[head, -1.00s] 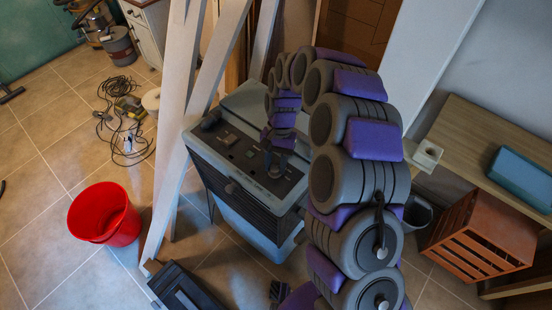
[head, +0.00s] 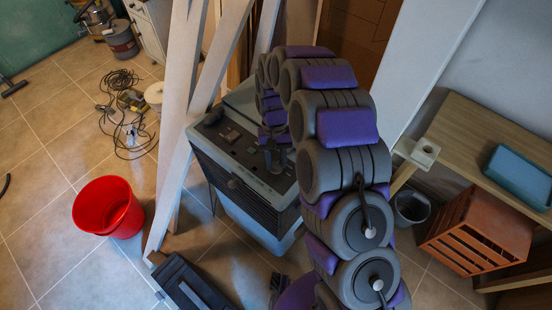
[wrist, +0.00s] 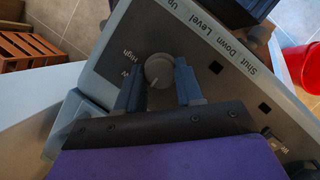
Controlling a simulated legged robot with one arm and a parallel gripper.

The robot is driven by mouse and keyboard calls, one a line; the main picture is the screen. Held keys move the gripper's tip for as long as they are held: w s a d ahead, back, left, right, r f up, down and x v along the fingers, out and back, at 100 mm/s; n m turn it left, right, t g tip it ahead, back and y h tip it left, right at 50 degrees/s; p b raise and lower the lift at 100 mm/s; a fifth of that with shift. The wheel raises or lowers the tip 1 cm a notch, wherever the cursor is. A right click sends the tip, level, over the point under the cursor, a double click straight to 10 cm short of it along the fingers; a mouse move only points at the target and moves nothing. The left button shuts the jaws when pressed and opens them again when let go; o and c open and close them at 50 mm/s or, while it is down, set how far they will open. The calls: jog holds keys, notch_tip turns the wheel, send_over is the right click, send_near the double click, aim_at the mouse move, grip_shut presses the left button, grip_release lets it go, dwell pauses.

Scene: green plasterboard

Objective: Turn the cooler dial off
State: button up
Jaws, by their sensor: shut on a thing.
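The cooler (head: 250,205) is a grey-blue box with a dark top panel, standing on the tiled floor in the middle of the head view. In the wrist view its panel (wrist: 215,40) carries printed words, among them "High", "Shut", "Down" and "Level". A round grey dial (wrist: 158,70) sits on the panel near "High". My gripper (wrist: 160,82) has its two blue-grey fingers on either side of the dial, shut on it. In the head view my gripper (head: 274,160) reaches down onto the panel, and the dial is hidden there.
White wooden beams (head: 185,110) lean close to the cooler's left side. A red bucket (head: 108,207) stands further left. A wooden table (head: 480,140) with a blue tray (head: 520,172) and an orange crate (head: 478,230) are at right. A black case (head: 190,285) lies in front.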

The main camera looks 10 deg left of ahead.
jog(key=o, duration=1)
jog(key=shift+a, duration=0.1)
jog(key=shift+p+v, duration=1.15)
jog(key=shift+v, duration=7.5)
